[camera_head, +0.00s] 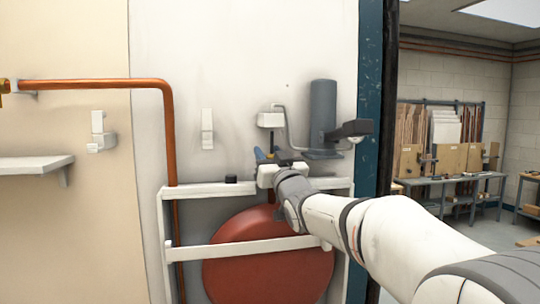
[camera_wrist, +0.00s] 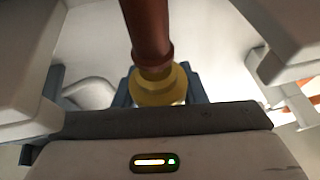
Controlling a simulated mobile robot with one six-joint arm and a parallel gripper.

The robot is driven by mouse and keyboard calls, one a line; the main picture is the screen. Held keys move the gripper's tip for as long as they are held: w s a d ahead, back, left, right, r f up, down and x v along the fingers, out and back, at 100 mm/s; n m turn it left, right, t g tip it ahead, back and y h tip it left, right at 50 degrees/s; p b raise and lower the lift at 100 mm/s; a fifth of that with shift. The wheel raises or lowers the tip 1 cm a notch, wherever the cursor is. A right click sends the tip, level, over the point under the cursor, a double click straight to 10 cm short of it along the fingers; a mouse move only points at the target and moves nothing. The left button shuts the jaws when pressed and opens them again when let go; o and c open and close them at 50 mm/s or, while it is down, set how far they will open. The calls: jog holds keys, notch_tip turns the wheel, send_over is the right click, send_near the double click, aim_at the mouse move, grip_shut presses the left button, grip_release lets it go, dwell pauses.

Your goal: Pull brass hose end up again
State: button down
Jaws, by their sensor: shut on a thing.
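In the wrist view the brass hose end (camera_wrist: 157,86) is a yellow faceted fitting on a red-brown hose (camera_wrist: 149,28). It sits close above my gripper's dark front edge. Blue-grey jaw parts of my gripper (camera_wrist: 155,98) show on both sides of it, and the gripper is shut on it. The exact contact is partly hidden. In the head view my gripper (camera_head: 268,156) is at the top rail of the white frame, below a small white box. The brass end is too small to make out clearly there.
A white frame (camera_head: 200,190) stands before a large red round tank (camera_head: 265,270). A grey cylinder (camera_head: 322,115) with a dark arm-like bracket (camera_head: 350,128) is close right of my gripper. A copper pipe (camera_head: 100,84) bends down at left. A small black block (camera_head: 231,179) sits on the top rail.

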jog(key=shift+r, duration=1.5)
jog(key=c, duration=0.9)
grip_release()
jog(key=b+v, duration=0.3)
jog(key=v, duration=0.5)
